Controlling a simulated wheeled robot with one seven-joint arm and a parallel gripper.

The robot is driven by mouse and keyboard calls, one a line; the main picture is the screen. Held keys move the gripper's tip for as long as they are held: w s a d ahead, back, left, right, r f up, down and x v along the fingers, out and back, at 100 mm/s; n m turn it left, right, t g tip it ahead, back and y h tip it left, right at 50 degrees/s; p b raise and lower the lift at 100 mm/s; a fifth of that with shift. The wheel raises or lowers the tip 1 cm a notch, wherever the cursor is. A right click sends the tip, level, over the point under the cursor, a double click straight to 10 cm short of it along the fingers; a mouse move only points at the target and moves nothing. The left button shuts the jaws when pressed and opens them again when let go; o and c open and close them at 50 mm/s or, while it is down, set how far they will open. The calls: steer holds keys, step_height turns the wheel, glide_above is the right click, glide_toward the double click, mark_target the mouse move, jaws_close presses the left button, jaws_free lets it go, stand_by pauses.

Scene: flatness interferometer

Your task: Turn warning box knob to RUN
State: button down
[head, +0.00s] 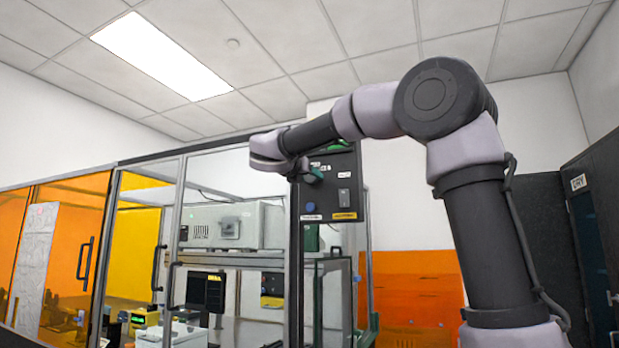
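The warning box (329,202) is a dark upright panel mounted at the corner post of the glazed enclosure, near the middle of the head view. On its face are a green knob-like part (315,174), a blue round button (310,208), a grey switch plate (344,197) and small labels too small to read. I cannot tell which part is the RUN knob or how it is set. My gripper (268,152) is at the box's upper left and hides part of its top. Its fingers are seen side-on, so their opening and any contact are unclear.
The glazed enclosure (179,215) with orange panels (68,235) fills the left. Inside stand a light grey instrument (222,226) and a small dark screen (206,291). An orange panel (415,285) is behind my arm. A dark cabinet (596,220) stands at the right.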

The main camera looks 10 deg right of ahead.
steer(key=shift+m, duration=0.3)
steer(key=m, duration=1.1)
steer(key=shift+m, duration=0.4)
steer(key=m, duration=0.6)
steer(key=shift+a+r, duration=0.1)
steer(key=m, duration=0.5)
steer(key=shift+m, duration=0.4)
steer(key=shift+c, duration=1.3)
jaws_free()
